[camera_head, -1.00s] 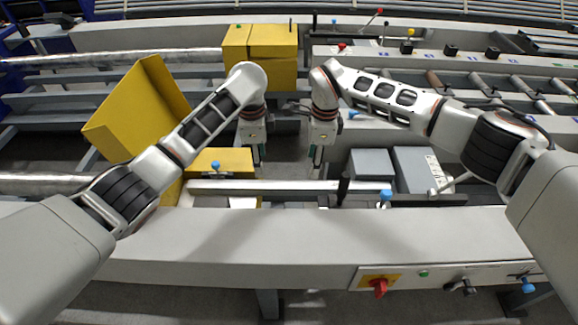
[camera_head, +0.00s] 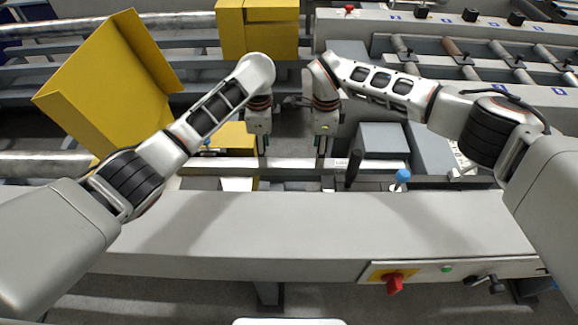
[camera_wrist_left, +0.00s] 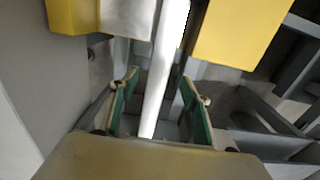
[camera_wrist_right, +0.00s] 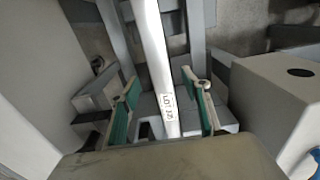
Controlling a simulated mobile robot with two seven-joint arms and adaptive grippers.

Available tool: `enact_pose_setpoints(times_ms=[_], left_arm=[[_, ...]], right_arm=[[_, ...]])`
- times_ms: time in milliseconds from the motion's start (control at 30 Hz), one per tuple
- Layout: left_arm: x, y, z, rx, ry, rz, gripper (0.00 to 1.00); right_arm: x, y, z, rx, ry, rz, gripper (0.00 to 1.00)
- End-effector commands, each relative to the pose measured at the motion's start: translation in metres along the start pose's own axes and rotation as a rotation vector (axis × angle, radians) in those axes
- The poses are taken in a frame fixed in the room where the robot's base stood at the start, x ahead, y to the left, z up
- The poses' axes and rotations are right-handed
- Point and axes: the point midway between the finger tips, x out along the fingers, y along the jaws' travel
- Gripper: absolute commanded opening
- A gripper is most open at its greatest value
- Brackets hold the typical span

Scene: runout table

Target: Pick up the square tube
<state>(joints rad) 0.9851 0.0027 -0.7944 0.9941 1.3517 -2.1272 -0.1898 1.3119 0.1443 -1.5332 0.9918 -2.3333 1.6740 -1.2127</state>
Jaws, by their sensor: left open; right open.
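The square tube (camera_head: 220,163) is a long pale bar lying left to right behind the table's front edge. My left gripper (camera_head: 262,168) and my right gripper (camera_head: 322,168) point down at it, side by side. In the left wrist view the tube (camera_wrist_left: 166,60) runs between the open green-padded fingers of the left gripper (camera_wrist_left: 160,88). In the right wrist view the tube (camera_wrist_right: 153,50) runs between the open fingers of the right gripper (camera_wrist_right: 162,84) and carries a small printed marking. I see no finger closed on it.
A large yellow guard (camera_head: 105,85) stands at the left, and a yellow box (camera_head: 258,30) at the back. A grey box (camera_head: 382,142) and a blue-topped knob (camera_head: 402,176) are right of the tube. The front beam (camera_head: 300,225) is clear.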

Motion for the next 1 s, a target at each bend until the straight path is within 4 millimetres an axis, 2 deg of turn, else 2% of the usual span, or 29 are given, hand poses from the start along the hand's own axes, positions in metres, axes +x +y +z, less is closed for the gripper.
enact_pose_setpoints(times_ms=[200, 400, 600, 867, 1000], left_arm=[[0.034, 0.001, 0.000, -0.001, -0.001, 0.004, 0.47], [0.058, 0.001, 0.000, 0.000, -0.001, 0.004, 0.47], [0.068, 0.001, 0.000, 0.000, -0.001, 0.001, 0.47], [0.069, 0.001, 0.000, 0.001, 0.000, 0.001, 0.47], [0.069, 0.001, 0.000, 0.001, 0.000, 0.001, 0.13]], right_arm=[[0.034, 0.002, 0.001, 0.001, -0.001, 0.004, 0.47], [0.058, 0.001, 0.000, 0.002, -0.001, 0.003, 0.47], [0.068, 0.001, 0.000, 0.001, 0.000, 0.001, 0.47], [0.069, 0.000, -0.001, 0.000, 0.000, 0.001, 0.47], [0.069, 0.000, -0.001, 0.001, 0.000, 0.001, 0.13]])
